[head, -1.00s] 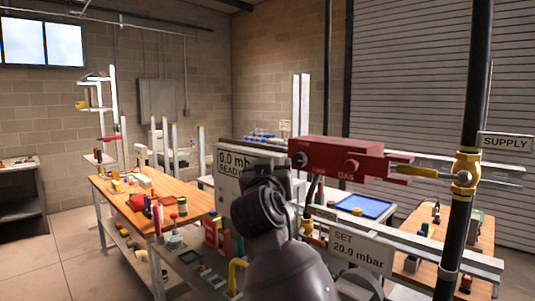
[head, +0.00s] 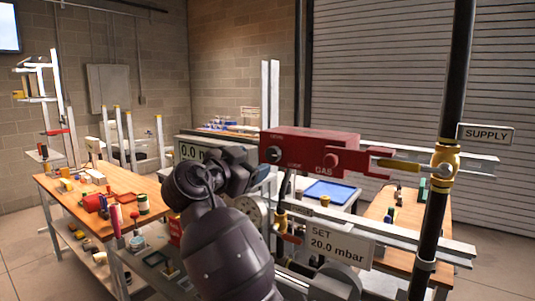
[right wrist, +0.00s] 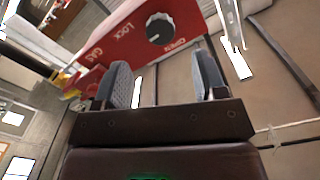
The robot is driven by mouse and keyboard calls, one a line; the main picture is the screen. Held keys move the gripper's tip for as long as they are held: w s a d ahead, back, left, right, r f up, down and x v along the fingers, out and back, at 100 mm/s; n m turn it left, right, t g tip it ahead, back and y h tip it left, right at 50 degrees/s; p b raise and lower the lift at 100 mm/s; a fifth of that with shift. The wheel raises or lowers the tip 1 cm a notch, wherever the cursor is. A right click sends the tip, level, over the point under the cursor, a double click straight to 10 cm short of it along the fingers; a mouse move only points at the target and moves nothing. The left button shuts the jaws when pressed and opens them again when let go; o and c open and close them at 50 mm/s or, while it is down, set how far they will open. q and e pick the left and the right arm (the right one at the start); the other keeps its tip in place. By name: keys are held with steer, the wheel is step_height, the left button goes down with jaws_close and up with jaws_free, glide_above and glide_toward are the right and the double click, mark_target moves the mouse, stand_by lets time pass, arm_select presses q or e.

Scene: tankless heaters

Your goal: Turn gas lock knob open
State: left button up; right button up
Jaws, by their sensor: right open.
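The red gas lock box (head: 345,143) hangs at the middle of the head view, marked GAS. Its dark round lock knob (head: 273,155) is at the left of the front face. In the right wrist view the knob (right wrist: 159,28) has a white pointer mark and sits between the words LOCK and OPEN on the red box (right wrist: 190,45). My right gripper (right wrist: 166,78) is open and empty, with its two grey fingers short of the knob. In the head view my right gripper (head: 262,173) is just below and left of the knob. My left gripper is not in view.
A yellow-handled valve (head: 442,168) on a black supply pipe (head: 455,80) stands right of the box. A SET 20.0 mbar sign (head: 340,246) is below. A wooden workbench (head: 75,200) stands at left.

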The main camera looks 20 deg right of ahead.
mark_target(271, 155)
steer(key=p+x, duration=0.1)
steer(key=x, duration=0.6)
steer(key=shift+d+p, duration=0.1)
steer(key=shift+p, duration=0.3)
steer(key=c, duration=0.9)
